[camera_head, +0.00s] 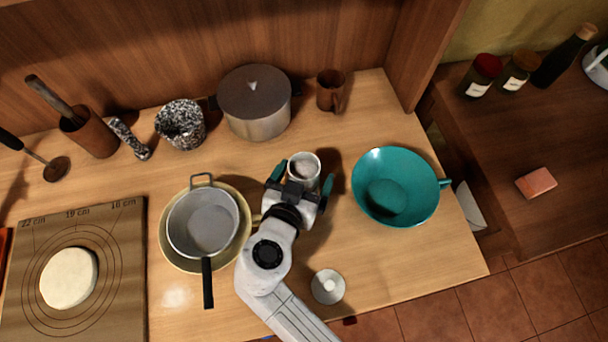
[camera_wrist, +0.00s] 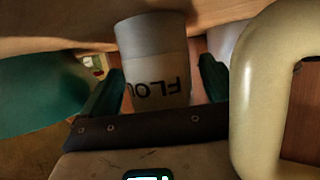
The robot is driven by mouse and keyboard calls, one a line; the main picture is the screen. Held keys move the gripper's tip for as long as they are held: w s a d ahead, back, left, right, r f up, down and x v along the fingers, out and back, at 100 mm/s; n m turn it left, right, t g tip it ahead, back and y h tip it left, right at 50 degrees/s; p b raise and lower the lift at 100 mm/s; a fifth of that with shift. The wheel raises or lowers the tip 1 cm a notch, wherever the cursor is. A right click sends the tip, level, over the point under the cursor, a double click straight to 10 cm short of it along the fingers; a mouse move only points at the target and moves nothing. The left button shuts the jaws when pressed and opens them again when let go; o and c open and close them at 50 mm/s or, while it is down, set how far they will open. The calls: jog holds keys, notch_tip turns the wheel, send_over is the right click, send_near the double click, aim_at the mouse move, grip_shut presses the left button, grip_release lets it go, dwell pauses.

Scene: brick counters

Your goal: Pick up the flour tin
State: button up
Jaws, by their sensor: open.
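The flour tin (camera_head: 304,165) is a pale open-topped cylinder standing on the wooden counter. In the wrist view the tin (camera_wrist: 160,55) shows part of its dark "FLOUR" lettering upside down, and its lower part on screen is cut off by my gripper. My gripper (camera_head: 302,178) is open, with its teal fingers on either side of the tin. In the wrist view the fingers (camera_wrist: 163,82) also flank the tin. Whether either finger touches it, I cannot tell.
A teal wok (camera_head: 422,175) stands close on the right. A grey sieve (camera_head: 205,222) in a yellow pan (camera_head: 176,258) is close on the left. A lidded pot (camera_head: 255,105) and a brown mug (camera_head: 331,90) stand behind. A small round lid (camera_head: 328,286) lies near the front edge.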

aim_at(302, 171)
jog(key=c, duration=1.3)
jog(key=shift+r, duration=0.1)
jog(key=shift+r, duration=0.4)
notch_tip(302, 171, up, 3)
jog(key=shift+s+a+f+b, duration=0.15)
jog(key=shift+b, duration=0.4)
jog(key=s+a+r, duration=0.6)
jog(key=s+r, duration=0.3)
jog(key=s, duration=0.3)
jog(key=shift+r, duration=0.2)
